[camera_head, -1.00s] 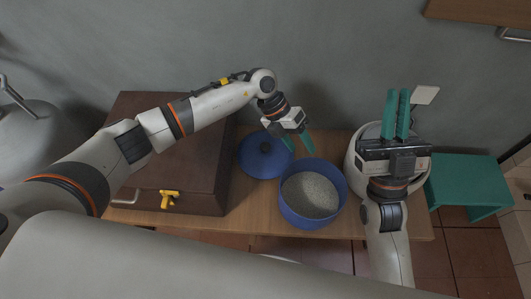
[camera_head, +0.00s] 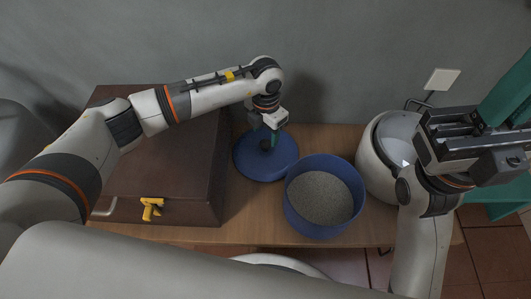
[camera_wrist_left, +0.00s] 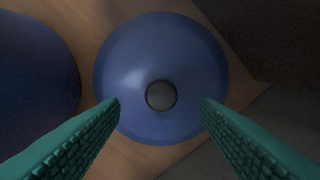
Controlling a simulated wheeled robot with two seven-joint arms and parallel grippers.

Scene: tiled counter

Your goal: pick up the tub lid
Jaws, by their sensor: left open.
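The tub lid (camera_head: 255,167) is a round blue disc with a dark knob (camera_wrist_left: 161,95). It lies flat on the wooden table, left of the blue tub (camera_head: 290,205), which holds grey grainy material. My left gripper (camera_head: 271,138) is over the lid, pointing down. In the left wrist view, the lid (camera_wrist_left: 150,50) lies between and beyond the teal fingers, which are apart with the knob between their tips in the picture. Whether they are at knob height is unclear. My right gripper (camera_head: 510,105) is at the right edge, its fingertips cut off.
A brown box (camera_head: 180,160) with a yellow object (camera_head: 152,208) at its front stands left of the lid. A white rounded appliance (camera_head: 378,165) stands right of the tub. The grey wall is close behind the table (camera_head: 265,220).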

